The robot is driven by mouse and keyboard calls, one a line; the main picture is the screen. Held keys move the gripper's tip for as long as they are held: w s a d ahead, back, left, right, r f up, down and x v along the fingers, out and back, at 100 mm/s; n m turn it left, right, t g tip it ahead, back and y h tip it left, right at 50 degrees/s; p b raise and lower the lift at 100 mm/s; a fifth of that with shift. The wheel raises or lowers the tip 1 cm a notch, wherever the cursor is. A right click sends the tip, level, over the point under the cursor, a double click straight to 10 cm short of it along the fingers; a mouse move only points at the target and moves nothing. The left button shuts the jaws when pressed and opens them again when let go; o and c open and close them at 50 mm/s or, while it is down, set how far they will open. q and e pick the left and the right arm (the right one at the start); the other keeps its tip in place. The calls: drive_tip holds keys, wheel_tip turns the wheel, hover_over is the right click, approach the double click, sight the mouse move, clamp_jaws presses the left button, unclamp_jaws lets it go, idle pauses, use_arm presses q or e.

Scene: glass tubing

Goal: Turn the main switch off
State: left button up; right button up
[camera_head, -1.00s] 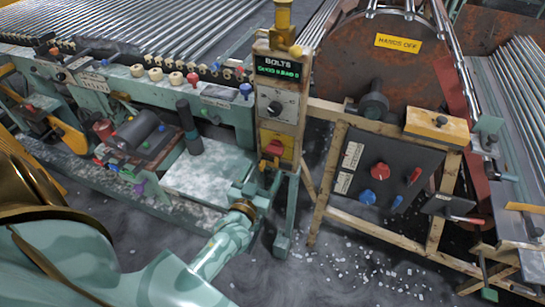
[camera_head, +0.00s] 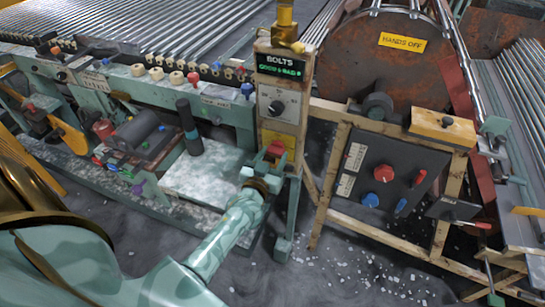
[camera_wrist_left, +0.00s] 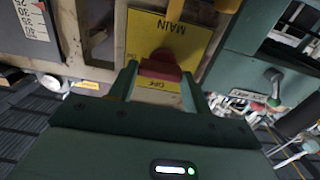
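The main switch is a red handle (camera_head: 276,148) on a yellow plate (camera_head: 289,142), low on the wooden post of the control panel. In the left wrist view the red handle (camera_wrist_left: 162,66) stands out from the yellow plate (camera_wrist_left: 190,38), which is marked MAIN, with smaller lettering near the handle. My left gripper (camera_head: 264,166) is at the handle. In the wrist view its two green fingers (camera_wrist_left: 158,80) are apart, one on each side of the handle, with only narrow gaps; I cannot tell whether they touch it. My right gripper is not in view.
A green machine bed (camera_head: 205,176) lies left of the post.

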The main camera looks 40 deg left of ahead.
use_arm(q)
drive_tip(key=shift+n, duration=0.3)
drive_tip(key=shift+r+n+p, duration=0.1)
drive_tip(key=shift+n+p, duration=0.5)
drive_tip(key=n+p, duration=0.1)
drive_tip(key=n, duration=0.1)
drive_tip(key=shift+n, duration=0.3)
drive_tip(key=n+p, duration=0.1)
drive_tip(key=n, duration=0.4)
drive_tip(key=shift+a, duration=0.1)
drive_tip(key=n, duration=0.4)
drive_tip(key=shift+s+p, duration=0.1)
drive_tip(key=shift+p, duration=0.2)
drive_tip(key=shift+a+n, duration=0.1)
drive_tip(key=shift+n, duration=2.1)
drive_tip(key=o, duration=1)
